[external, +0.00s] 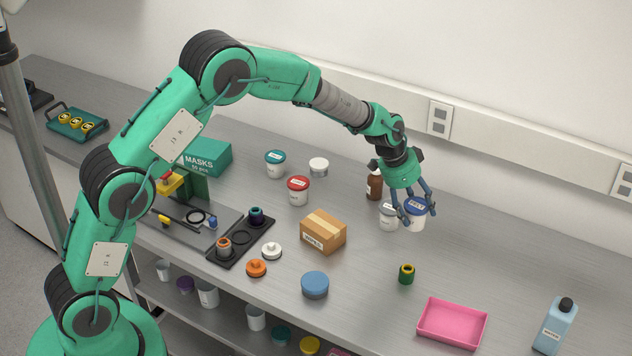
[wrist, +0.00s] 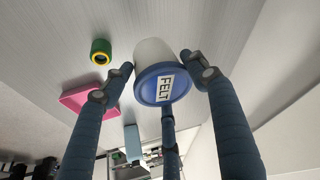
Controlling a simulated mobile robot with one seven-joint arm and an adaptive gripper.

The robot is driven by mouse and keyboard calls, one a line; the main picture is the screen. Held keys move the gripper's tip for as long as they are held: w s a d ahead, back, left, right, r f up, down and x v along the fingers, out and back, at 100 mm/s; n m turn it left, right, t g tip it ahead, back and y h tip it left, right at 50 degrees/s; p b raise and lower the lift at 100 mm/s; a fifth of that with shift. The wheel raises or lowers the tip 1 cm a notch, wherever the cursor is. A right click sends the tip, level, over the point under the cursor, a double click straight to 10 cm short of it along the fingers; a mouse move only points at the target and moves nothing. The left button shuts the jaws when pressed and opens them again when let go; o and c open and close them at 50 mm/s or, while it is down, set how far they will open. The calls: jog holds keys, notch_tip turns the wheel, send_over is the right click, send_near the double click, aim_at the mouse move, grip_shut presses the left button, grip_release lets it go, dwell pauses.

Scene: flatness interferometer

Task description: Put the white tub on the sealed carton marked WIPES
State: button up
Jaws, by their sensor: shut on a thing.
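My gripper (external: 416,212) is shut on a white tub with a blue lid (external: 415,222), its fingers around the lid and upper side. In the wrist view the tub's lid (wrist: 165,84) reads FELT, and the fingers (wrist: 160,75) close around it. I cannot tell whether the tub still touches the bench. The sealed brown carton (external: 323,232) stands on the bench left of my gripper, its top taped and bare. Its front label is too small to read surely. A low white tub with a white lid (external: 319,167) stands farther back.
A grey-lidded tub (external: 388,217) and a brown bottle (external: 374,186) stand close left of my gripper. Red-lidded (external: 298,191) and teal-lidded (external: 275,164) tubs stand behind the carton.

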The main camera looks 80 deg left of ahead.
jog(key=s+a+m, duration=0.1)
jog(key=s+a, duration=0.1)
jog(key=s, duration=1.6)
jog(key=s+a+m+h+b, duration=0.1)
jog(key=s+m, duration=0.1)
jog(key=s, duration=1.6)
jog(key=shift+s+a+r, duration=0.3)
jog(key=shift+a, duration=0.1)
jog(key=shift+w, duration=0.1)
jog(key=p, duration=0.1)
send_over(322, 223)
jog(key=shift+d+f, duration=0.1)
jog(key=shift+f, duration=0.65)
jog(key=shift+f, duration=0.1)
jog(key=shift+f, duration=1.65)
jog(key=shift+f, duration=0.15)
